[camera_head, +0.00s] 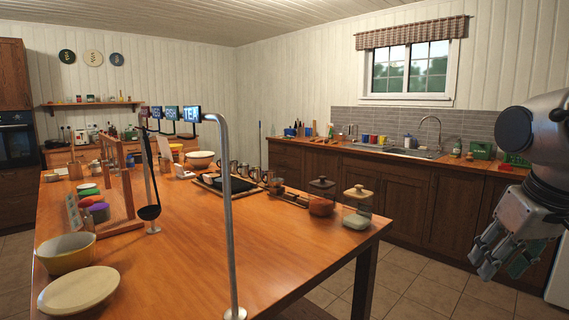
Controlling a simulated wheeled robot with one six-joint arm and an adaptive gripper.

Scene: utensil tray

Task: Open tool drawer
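Dark wooden base cabinets (402,198) run under the counter along the back wall. Narrow panels that look like drawer fronts (372,164) sit below the counter top, and those I can make out look closed. No label shows which one is the tool drawer. My gripper (489,264) hangs at the right edge, pointing down and to the left, in front of the right-hand cabinets. It appears clear of every cabinet front and holds nothing I can make out. Its fingers overlap in this view, so their opening is unclear.
A large wooden table (190,262) fills the left and middle, with bowls, jars, a tray and a metal post (229,220) on it. Tiled floor (408,285) lies clear between table and cabinets. A sink (405,152) is set in the counter.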

